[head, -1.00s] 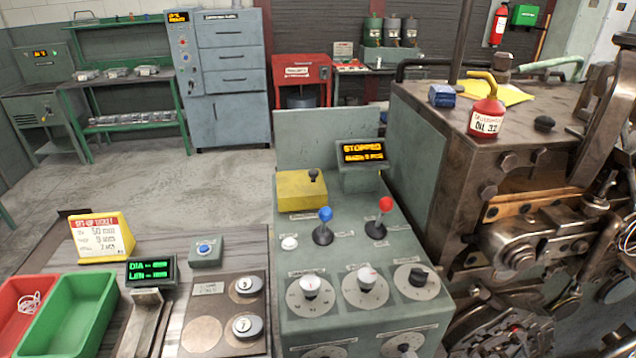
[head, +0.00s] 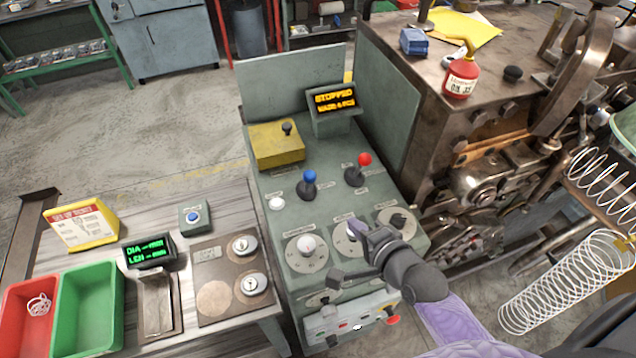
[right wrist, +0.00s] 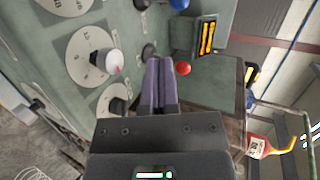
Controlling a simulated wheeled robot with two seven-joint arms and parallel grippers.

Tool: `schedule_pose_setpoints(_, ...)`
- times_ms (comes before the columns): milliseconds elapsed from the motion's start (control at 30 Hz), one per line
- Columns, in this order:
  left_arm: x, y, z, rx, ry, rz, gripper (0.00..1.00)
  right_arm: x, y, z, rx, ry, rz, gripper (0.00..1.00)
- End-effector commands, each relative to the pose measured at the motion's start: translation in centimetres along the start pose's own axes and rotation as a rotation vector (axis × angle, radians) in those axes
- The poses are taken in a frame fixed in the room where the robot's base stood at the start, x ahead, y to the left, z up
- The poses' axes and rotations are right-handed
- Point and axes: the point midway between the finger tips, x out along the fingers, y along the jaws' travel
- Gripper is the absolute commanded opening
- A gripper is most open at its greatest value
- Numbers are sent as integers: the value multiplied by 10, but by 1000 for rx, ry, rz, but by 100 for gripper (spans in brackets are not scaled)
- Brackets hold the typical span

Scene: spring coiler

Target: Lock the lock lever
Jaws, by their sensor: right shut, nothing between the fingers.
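Two levers stand on the green console: one with a blue knob (head: 309,176) and one with a red knob (head: 364,159). Their small labels are too blurred to tell which is the lock lever. Both look upright in the head view. My right gripper (head: 362,232) is shut and empty over the dial row, nearer the front than the red-knobbed lever. In the right wrist view, its closed fingers (right wrist: 160,62) appear beside the red knob (right wrist: 183,68); contact cannot be told. The blue knob (right wrist: 180,4) is at that view's top edge. My left gripper is not in view.
A yellow box with a black knob (head: 276,146) and a display reading STOPPED (head: 333,98) stand at the back of the console. Dials (head: 307,253) line its front. The machine with a red oil can (head: 461,78) and coil springs (head: 565,284) are on the right.

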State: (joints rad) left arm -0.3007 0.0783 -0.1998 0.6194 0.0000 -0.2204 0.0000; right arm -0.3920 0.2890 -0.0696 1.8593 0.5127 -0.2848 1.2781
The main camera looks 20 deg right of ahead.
Motion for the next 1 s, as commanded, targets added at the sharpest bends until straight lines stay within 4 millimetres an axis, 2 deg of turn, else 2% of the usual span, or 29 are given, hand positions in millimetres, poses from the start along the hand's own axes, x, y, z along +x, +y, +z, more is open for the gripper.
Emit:
schedule_pose_setpoints(167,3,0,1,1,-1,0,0,13,1,0,-1,0,-1,0)
schedule_pose_setpoints(600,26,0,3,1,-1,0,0,106,0,0,-2,0,-1,0)
schedule_pose_setpoints(800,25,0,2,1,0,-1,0,129,-17,0,-2,0,-1,0)
schedule_pose_setpoints(1000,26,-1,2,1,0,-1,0,134,-21,0,-2,0,1,0)
